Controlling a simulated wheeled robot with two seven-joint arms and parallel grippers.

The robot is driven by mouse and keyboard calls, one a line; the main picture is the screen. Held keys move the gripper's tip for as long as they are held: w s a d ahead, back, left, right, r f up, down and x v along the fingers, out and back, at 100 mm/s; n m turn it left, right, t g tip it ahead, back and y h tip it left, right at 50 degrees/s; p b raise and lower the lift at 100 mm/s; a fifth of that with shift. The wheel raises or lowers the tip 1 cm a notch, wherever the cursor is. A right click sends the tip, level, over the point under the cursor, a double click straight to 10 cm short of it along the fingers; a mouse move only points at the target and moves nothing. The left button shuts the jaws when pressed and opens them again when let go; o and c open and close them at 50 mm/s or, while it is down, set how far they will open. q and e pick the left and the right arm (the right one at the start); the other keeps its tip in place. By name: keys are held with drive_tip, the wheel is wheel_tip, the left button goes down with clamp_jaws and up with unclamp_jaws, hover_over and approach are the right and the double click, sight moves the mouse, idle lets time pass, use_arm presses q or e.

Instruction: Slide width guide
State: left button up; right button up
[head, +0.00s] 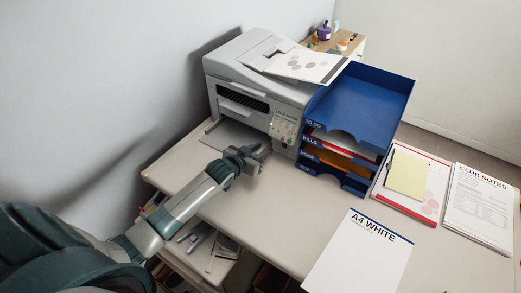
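A light grey printer (240,75) stands on the desk against the wall. Its low front tray (228,136) sticks out at the base, partly covered by my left gripper. My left gripper (257,152) is at the right end of the tray opening, just below the printer's control panel (284,127). I cannot tell whether its fingers are open or shut, or whether they touch anything. I cannot make out the width guide; the gripper may hide it. My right gripper is not in view.
A blue stack of letter trays (362,105) stands close right of the printer. A4 White paper (358,255) lies at the desk's front.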

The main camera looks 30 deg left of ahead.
use_arm(q)
drive_tip(key=shift+s, duration=0.1)
